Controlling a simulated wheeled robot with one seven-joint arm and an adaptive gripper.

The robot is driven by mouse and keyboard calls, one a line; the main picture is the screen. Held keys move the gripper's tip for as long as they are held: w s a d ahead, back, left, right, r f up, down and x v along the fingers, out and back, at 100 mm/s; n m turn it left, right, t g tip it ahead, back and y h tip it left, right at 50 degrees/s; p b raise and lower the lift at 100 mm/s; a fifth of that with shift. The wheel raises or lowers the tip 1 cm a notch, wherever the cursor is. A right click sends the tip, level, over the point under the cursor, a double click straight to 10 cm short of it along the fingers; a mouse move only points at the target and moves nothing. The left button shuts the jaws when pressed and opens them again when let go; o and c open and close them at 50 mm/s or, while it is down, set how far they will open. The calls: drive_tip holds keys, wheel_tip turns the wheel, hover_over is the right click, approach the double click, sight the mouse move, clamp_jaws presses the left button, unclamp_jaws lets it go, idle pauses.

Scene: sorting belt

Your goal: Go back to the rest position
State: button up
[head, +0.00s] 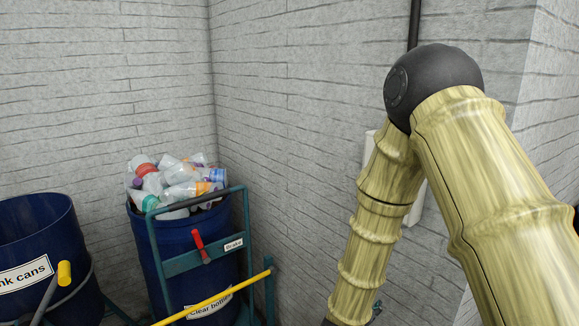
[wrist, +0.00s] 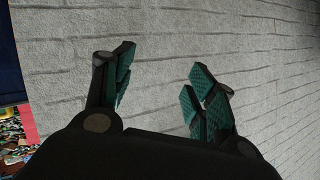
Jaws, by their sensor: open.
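My gripper (wrist: 160,92) shows in the wrist view with its two teal-padded fingers spread wide apart. Nothing is between them, and a pale brick wall lies behind. In the head view my arm is bent at a dark elbow joint on the right side. Its lower part runs down out of the bottom of the picture, so the gripper is not clearly visible there.
A blue barrel of clear bottles (head: 180,245) stands in a teal trolley (head: 158,245) near the corner. A second blue barrel (head: 40,225), labelled for cans, is at the left. Brick walls (head: 300,100) close off the back. Colourful litter (wrist: 12,130) shows at the wrist view's left edge.

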drive_tip(key=s+d+f+n+g+y, duration=0.1)
drive_tip(key=s+f+n+g+y, duration=0.4)
drive_tip(key=s+f, duration=1.25)
drive_tip(key=s+f+n+g, duration=0.1)
drive_tip(key=s+f+g, duration=0.1)
drive_tip(key=s+f, duration=0.2)
drive_tip(key=s+d+f+n+g, duration=0.1)
drive_tip(key=s+f, duration=0.3)
drive_tip(key=s, duration=0.7)
drive_tip(key=s+f+n+g+y, duration=0.1)
drive_tip(key=s+f+n+g, duration=0.2)
drive_tip(key=s, duration=0.5)
drive_tip(key=shift+s+d+f, duration=0.25)
drive_tip(key=shift+d+f, duration=0.05)
drive_tip(key=shift+f, duration=0.1)
